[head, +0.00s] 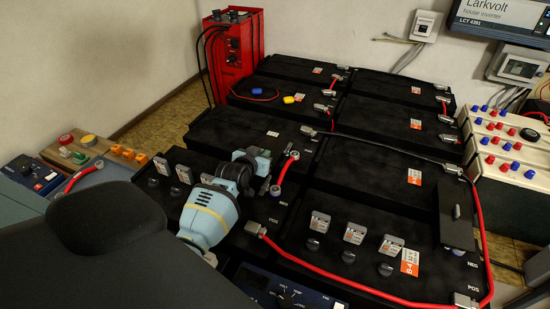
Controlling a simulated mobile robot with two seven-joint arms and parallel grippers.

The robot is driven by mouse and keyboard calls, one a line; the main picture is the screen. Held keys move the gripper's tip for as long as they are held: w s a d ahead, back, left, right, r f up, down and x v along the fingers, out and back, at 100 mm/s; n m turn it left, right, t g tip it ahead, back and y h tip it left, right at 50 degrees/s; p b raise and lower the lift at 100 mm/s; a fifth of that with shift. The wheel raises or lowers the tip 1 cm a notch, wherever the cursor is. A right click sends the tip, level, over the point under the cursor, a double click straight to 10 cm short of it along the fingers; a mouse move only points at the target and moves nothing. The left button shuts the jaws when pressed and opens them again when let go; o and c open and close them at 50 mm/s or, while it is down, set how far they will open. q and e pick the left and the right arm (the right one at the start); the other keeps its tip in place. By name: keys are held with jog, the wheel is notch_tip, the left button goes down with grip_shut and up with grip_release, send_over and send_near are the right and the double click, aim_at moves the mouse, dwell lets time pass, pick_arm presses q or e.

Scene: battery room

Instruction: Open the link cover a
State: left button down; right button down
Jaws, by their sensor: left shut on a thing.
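My left gripper (256,164) is over the front left battery block, seen from behind its pale blue wrist. It is shut on a small dark part, seemingly link cover a, mostly hidden by the jaws and wrist. I cannot tell how far that cover is tilted. Just right of the jaws a short red link (283,172) with metal terminal ends shows uncovered. A second black cover (456,217) with a grey handle stands upright at the right, beside the NEG marking. My right gripper is not in view.
Black battery blocks (345,185) fill the middle, with grey tags and black caps. A long red cable (345,283) runs along their front and right. A red unit (232,50) stands behind; a pale terminal box (505,150) is at the right.

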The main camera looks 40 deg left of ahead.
pick_arm(q)
jog(key=a, duration=0.2)
jog(key=s+a, duration=0.1)
jog(key=a, duration=0.2)
jog(key=shift+s+f, duration=0.1)
jog(key=shift+s, duration=0.05)
jog(key=c, duration=1.5)
grip_release()
